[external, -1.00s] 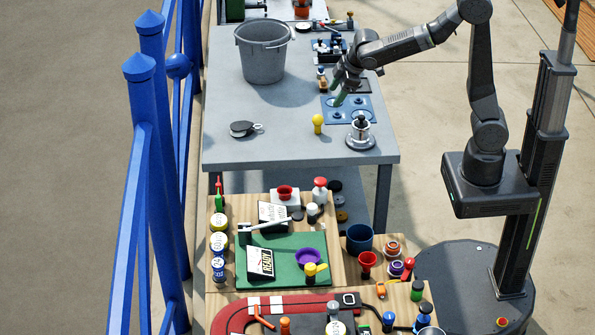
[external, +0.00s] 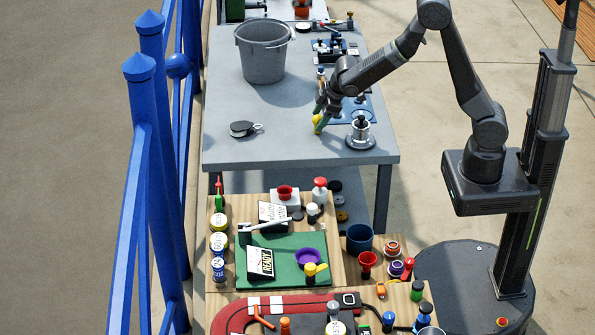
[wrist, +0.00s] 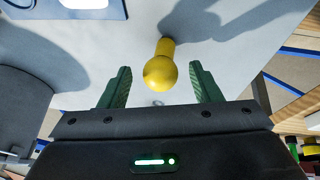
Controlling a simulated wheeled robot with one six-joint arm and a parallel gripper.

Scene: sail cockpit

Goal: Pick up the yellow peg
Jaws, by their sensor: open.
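The yellow peg (wrist: 160,70) has a round ball head and a narrower stem, and it is on the grey table (external: 285,150). In the wrist view it lies between the two green fingers of my gripper (wrist: 158,87), with space on both sides. In the external view my gripper (external: 319,118) is down at the peg, and the fingers partly hide the peg's yellow head (external: 317,120). My gripper is open. No contact with the peg shows.
A grey bucket (external: 262,62) stands behind. A black pulley-like block (external: 242,129) lies to the left. The table's front middle is clear.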

